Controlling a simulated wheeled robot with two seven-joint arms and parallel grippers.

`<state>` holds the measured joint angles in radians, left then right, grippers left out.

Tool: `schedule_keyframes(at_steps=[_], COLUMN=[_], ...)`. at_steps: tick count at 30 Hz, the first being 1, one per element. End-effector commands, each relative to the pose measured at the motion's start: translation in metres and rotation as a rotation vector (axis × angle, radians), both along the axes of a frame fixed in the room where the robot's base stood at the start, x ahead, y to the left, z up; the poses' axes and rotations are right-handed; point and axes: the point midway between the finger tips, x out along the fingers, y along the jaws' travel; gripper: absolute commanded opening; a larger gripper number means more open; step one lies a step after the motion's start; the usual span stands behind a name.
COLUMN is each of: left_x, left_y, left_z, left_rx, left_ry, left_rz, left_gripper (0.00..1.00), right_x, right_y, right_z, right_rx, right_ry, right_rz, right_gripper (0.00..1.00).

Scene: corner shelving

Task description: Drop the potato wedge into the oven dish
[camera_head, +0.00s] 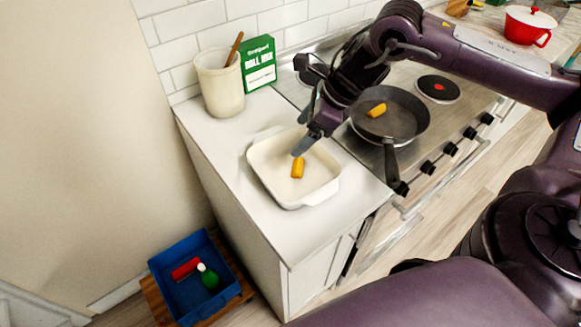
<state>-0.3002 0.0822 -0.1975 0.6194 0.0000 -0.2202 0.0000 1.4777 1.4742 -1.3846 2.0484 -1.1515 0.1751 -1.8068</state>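The white oven dish (262,170) stands on the counter left of the stove. A yellow-orange potato wedge (298,168) shows inside the dish's outline, just below a fingertip of my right gripper (304,132). I cannot tell whether it rests on the dish floor. My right gripper is over the dish's back right part with its fingers spread apart, and nothing shows between them. A second wedge (376,110) lies in the dark frying pan (404,122) on the stove. My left gripper is not in view.
A cream utensil crock (219,88) and a green box (259,63) stand by the back wall. The pan's handle (391,162) points to the front. A red pot (528,27) is far right. Counter before the dish is clear.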

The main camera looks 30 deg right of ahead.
Motion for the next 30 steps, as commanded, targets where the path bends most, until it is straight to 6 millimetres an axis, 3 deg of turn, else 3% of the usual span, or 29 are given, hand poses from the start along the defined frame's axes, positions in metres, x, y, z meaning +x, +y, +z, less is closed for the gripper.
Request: schedule_keyframes(at_steps=[8, 21, 30], left_x=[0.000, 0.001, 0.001], left_y=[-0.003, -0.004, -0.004], left_z=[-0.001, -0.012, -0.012], left_rx=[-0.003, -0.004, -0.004], left_ry=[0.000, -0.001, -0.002], left_rz=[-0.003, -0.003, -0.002], left_gripper=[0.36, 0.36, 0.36], right_x=[-0.001, -0.022, -0.025], right_y=[-0.002, -0.027, -0.030], right_z=[0.003, 0.060, 0.068], right_rx=[-0.001, 0.000, 0.000], right_ry=[-0.001, -0.002, 0.000], right_rz=[0.000, -0.002, 0.000], right_gripper=[0.79, 0.79, 0.79])
